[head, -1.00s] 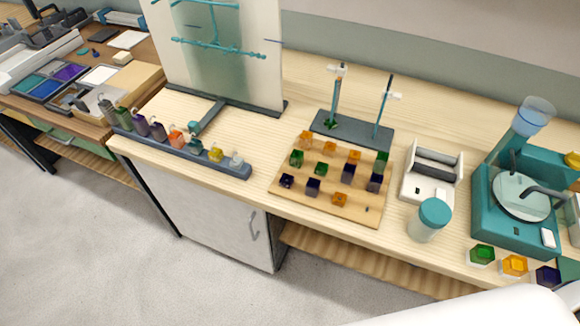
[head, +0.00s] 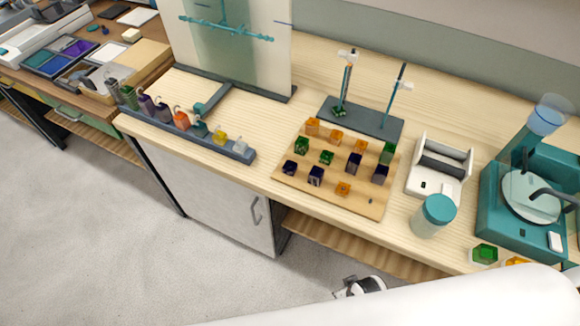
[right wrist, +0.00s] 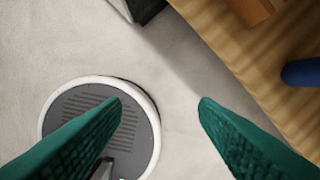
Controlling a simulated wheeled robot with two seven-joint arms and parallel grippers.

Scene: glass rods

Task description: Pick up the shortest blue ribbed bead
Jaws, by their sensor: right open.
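Several dark blue beads stand among orange and green ones on a wooden board (head: 335,197) in the head view. The front-left blue bead (head: 290,168) looks shortest. Beside it is a slightly taller one (head: 316,176). Two taller blue ones stand further right, one at the middle (head: 354,163) and one near the right edge (head: 380,174). Ribs are too small to make out. My right gripper (right wrist: 160,100) is open and empty in the right wrist view, above the floor and away from the board. My left gripper is not in view.
A teal-lidded jar (head: 434,216) and a white holder (head: 439,167) stand right of the board. A rod stand (head: 360,118) is behind it. A rack of colored items (head: 190,133) lies left. Wooden slatted shelving (right wrist: 225,50) is close to my right gripper.

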